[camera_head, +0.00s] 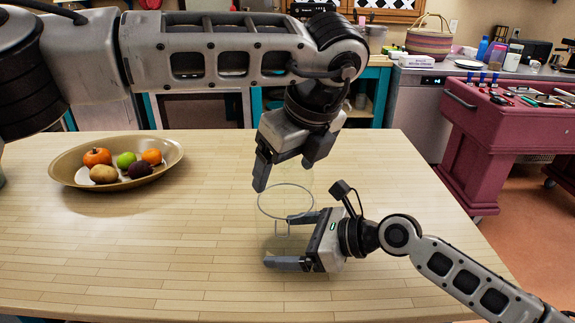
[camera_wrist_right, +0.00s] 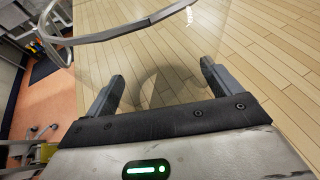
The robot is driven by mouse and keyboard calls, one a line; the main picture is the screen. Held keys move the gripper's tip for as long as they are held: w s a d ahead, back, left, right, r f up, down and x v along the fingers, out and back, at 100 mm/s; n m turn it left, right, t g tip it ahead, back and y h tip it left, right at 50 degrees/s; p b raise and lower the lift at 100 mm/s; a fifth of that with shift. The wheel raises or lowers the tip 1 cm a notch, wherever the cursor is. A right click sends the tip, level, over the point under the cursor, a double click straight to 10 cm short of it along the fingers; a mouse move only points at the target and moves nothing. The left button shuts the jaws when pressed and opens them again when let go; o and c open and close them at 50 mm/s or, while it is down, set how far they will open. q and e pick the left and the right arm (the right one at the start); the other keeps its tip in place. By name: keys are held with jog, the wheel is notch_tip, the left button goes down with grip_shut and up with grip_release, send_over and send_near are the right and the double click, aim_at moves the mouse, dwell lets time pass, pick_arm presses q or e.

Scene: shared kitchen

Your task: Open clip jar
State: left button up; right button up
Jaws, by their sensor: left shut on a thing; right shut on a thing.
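A clear glass clip jar (camera_head: 268,228) stands upright on the wooden table, hard to make out against the wood. Its metal wire ring (camera_head: 259,205) circles the top, and a wire clasp hangs at the front. In the right wrist view the ring (camera_wrist_right: 118,32) crosses the upper left. My right gripper (camera_head: 281,240) is shut on the jar's body from the right, one finger on each side; its fingers also show in the wrist view (camera_wrist_right: 162,78). My left gripper (camera_head: 288,168) points down above the ring, shut on the faint clear lid, whose outline I can barely see.
A brass bowl of fruit (camera_head: 67,177) stands at the left of the table (camera_head: 150,255). The tabletop around the jar is clear. A red cart with utensils (camera_head: 480,135) stands beyond the right edge, and counters line the back.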

pick_arm(q)
jog(key=shift+r, duration=2.05)
pick_arm(e)
jog(key=o, duration=1.1)
